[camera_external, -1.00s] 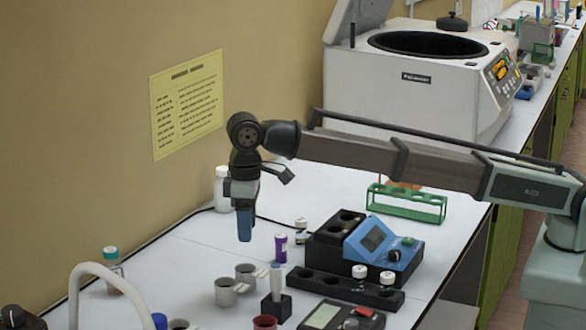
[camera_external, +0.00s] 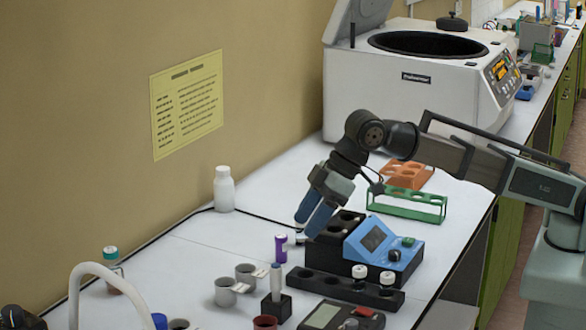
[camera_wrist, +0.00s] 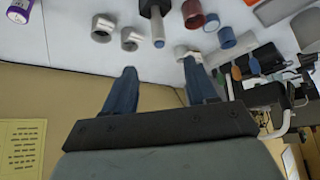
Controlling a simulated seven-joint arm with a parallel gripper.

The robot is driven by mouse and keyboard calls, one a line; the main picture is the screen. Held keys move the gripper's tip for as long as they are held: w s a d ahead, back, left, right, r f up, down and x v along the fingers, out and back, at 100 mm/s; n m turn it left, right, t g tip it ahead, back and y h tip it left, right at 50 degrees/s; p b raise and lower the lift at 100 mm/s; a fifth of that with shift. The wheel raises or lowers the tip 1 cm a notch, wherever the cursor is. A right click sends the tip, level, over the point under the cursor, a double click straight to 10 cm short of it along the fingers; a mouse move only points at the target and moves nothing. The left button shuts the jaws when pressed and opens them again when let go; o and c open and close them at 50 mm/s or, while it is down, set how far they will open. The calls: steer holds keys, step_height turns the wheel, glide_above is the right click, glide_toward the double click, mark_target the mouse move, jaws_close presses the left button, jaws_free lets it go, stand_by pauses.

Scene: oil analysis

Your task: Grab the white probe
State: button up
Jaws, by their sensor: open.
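The white probe (camera_external: 276,280) stands upright in a small black holder (camera_external: 277,306) at the front of the bench. In the wrist view the probe (camera_wrist: 157,27) shows a pale shaft with a blue end, rising from its dark holder (camera_wrist: 150,6). My gripper (camera_external: 310,221) has blue fingers, tilted down and to the left. It is behind and to the right of the probe in the external view, apart from it. In the wrist view my gripper (camera_wrist: 160,66) is open and empty, with the probe beyond the gap between the fingers.
Grey cups (camera_external: 226,293) stand left of the probe, and a red cup (camera_external: 265,322) is in front. A purple tube (camera_external: 281,248) stands behind it. A black rack (camera_external: 325,285) and a blue device (camera_external: 383,252) are to its right. A white bottle (camera_external: 224,190) stands at the wall.

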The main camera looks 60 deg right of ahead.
mark_target(275, 272)
steer(key=x, duration=1.3)
steer(key=shift+w+f, duration=0.2)
steer(key=shift+f, duration=0.1)
jaws_close()
stand_by(0.3)
